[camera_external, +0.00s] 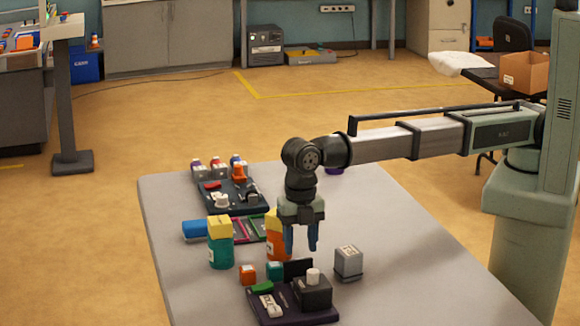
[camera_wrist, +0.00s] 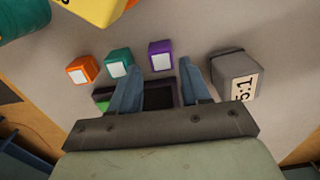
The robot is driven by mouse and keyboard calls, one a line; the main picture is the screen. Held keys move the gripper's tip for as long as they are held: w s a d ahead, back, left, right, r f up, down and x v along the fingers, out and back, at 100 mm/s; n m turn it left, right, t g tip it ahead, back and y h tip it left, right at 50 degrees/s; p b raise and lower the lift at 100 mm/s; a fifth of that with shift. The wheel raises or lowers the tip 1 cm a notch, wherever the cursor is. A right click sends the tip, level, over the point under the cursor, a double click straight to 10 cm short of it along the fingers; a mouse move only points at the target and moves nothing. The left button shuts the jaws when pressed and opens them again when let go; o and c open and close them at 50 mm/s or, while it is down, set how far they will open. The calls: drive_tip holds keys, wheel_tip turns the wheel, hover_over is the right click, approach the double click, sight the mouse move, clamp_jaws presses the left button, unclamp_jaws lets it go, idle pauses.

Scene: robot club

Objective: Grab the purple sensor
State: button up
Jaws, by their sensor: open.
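The purple sensor (camera_wrist: 160,56) is a small cube with a white face, seen in the wrist view just beyond and between my fingertips. My gripper (camera_wrist: 158,68) is open and empty, its two blue fingers apart. In the external view, my gripper (camera_external: 300,244) hangs above the table with its fingers pointing down. I cannot make out the purple sensor there; it seems hidden near the upright black panel (camera_external: 297,267). An orange cube (camera_wrist: 82,69) and a teal cube (camera_wrist: 118,63) sit left of the purple sensor in the wrist view.
A grey block (camera_external: 348,262) stands right of the gripper. A dark purple tray (camera_external: 297,311) with parts is at the front. Teal (camera_external: 221,252) and orange (camera_external: 276,246) yellow-topped canisters stand to the left. The table's right side is clear.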

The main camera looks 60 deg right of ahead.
drive_tip(key=shift+s+f, duration=0.15)
drive_tip(key=shift+f, duration=2.55)
drive_tip(key=c, duration=0.7)
drive_tip(key=shift+a+r, duration=0.1)
drive_tip(key=shift+r, duration=0.1)
